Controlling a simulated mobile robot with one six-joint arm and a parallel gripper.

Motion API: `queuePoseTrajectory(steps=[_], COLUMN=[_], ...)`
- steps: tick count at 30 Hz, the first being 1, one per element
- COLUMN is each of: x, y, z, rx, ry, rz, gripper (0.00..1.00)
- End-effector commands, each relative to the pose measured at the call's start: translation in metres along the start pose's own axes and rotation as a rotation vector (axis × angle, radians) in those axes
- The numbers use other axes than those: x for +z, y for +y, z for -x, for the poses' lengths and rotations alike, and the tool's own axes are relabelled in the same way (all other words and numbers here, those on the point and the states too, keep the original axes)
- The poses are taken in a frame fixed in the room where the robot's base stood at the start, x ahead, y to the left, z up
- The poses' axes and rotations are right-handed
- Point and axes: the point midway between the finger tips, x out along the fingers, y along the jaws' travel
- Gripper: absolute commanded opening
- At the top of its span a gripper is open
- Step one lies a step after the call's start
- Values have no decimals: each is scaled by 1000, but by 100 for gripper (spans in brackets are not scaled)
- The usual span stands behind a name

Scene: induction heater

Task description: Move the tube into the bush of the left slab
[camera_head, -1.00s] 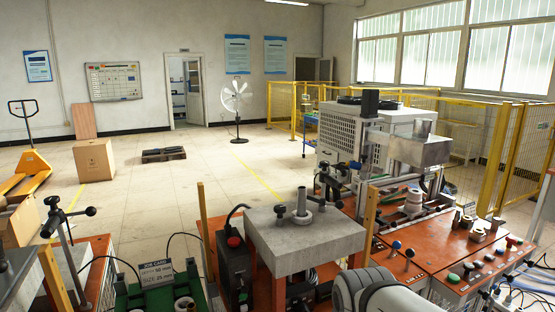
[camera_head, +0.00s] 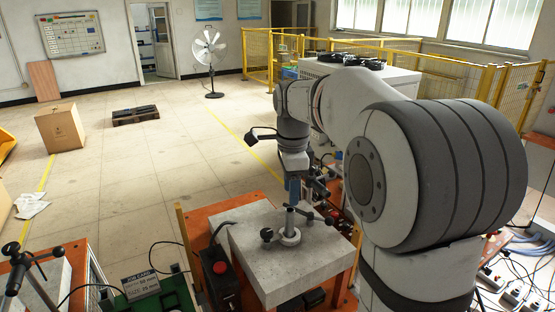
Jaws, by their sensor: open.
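A grey upright tube (camera_head: 289,222) stands at a round grey bush (camera_head: 289,237) on the thick grey slab (camera_head: 250,262) in the middle. Dark rods with black knobs lie beside and across it on the same slab. My gripper (camera_head: 293,190) is open and points down just above the tube's top; its fingertips are small and partly merge with the tube, so contact cannot be told. A second grey slab (camera_head: 57,285) is at the lower left, with a black-knobbed clamp post (camera_head: 18,262) in front of it. I cannot make out a bush on this left slab.
Thin upright posts rise near both slabs. My arm hides much of the right bench.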

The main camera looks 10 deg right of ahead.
Motion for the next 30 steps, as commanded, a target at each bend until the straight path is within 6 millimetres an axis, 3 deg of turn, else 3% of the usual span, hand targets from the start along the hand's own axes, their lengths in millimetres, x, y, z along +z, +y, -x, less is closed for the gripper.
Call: queuePoseTrajectory(steps=[3, 8, 21, 30], x=[0, 2, 3, 4], y=[-5, -4, -4, -4], z=[1, -15, -84, -87], rx=[6, 6, 5, 4], ry=[0, 0, 0, 0], rz=[-40, -40, -34, -32], gripper=[43, 43, 43, 43])
